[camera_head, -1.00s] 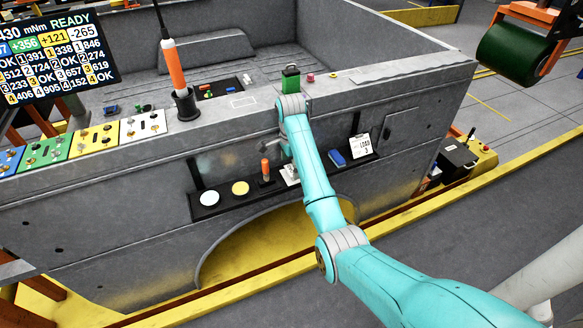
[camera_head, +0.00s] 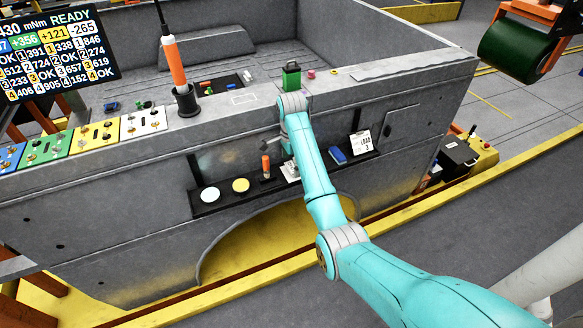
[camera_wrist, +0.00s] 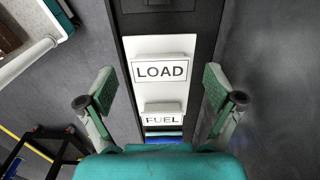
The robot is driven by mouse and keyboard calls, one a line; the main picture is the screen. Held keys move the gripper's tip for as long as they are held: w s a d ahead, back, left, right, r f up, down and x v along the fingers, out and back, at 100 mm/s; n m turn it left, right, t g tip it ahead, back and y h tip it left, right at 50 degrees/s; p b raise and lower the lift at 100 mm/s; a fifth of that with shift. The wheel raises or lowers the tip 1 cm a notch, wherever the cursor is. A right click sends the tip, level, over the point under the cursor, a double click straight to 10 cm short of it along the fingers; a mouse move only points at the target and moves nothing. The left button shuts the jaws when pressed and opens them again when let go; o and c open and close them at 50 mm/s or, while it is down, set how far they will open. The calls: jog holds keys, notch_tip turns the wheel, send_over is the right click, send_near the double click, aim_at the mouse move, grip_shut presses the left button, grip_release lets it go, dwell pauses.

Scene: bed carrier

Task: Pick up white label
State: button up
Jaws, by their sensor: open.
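In the wrist view a white label plate lies below my gripper (camera_wrist: 159,80). It carries a raised white label reading LOAD (camera_wrist: 160,72) and a second one reading FUEL (camera_wrist: 161,118). My gripper is open and empty, with one finger on each side of the plate and apart from it. In the head view the white labels (camera_head: 290,171) show only partly on the dark shelf, beside my arm. The arm hides most of my gripper there.
The shelf (camera_head: 225,203) also holds a white disc (camera_head: 210,195), a yellow disc (camera_head: 240,185), an orange-handled tool (camera_head: 266,167), a blue block (camera_head: 338,155) and a LOAD 3 card (camera_head: 361,142). A green block (camera_head: 291,76) stands on the ledge above.

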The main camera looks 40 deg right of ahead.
jog(key=c, duration=0.8)
jog(key=shift+r, duration=0.1)
